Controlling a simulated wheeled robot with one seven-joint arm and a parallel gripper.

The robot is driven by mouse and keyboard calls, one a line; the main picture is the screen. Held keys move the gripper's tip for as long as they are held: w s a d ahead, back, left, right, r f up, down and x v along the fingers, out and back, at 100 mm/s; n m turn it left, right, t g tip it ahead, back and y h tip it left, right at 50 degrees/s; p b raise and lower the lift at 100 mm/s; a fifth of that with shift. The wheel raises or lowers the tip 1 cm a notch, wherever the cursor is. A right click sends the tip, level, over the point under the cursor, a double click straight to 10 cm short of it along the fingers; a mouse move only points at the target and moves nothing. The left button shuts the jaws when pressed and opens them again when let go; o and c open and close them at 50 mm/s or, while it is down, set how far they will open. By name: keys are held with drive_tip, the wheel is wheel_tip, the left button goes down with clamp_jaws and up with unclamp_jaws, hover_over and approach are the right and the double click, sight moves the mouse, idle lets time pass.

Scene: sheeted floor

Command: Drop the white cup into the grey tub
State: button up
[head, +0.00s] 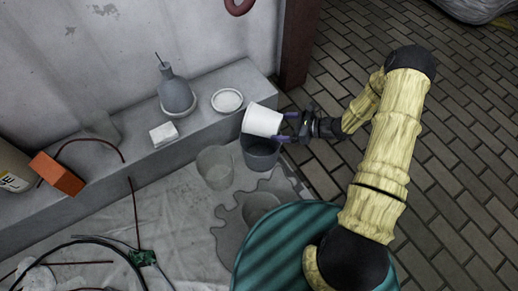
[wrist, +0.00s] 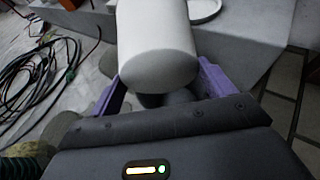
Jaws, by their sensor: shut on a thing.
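The white cup (head: 262,119) is held on its side, tilted, by my gripper (head: 287,125). My gripper has purple fingers and is shut on the cup. In the wrist view the cup (wrist: 157,45) sits between the two purple fingers (wrist: 160,88). The grey tub (head: 261,155) stands on the sheeted floor against the ledge, directly below the cup in the head view. The cup hides part of the tub's rim and opening. The height of the cup above the tub is hard to tell.
A clear container (head: 215,168) stands just left of the tub. The ledge (head: 200,125) holds a grey bottle (head: 175,92), a white dish (head: 227,100), a white block (head: 163,134) and an orange box (head: 57,174). Cables (wrist: 45,80) lie on the sheet at left.

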wheel_tip(320, 180, down, 5)
drive_tip(key=b, duration=0.4)
drive_tip(key=shift+f, duration=0.1)
drive_tip(key=o, duration=0.9)
drive_tip(key=p+v, duration=0.8)
drive_tip(key=v, duration=0.9)
drive_tip(key=shift+d, duration=0.25)
drive_tip(key=shift+s, duration=0.1)
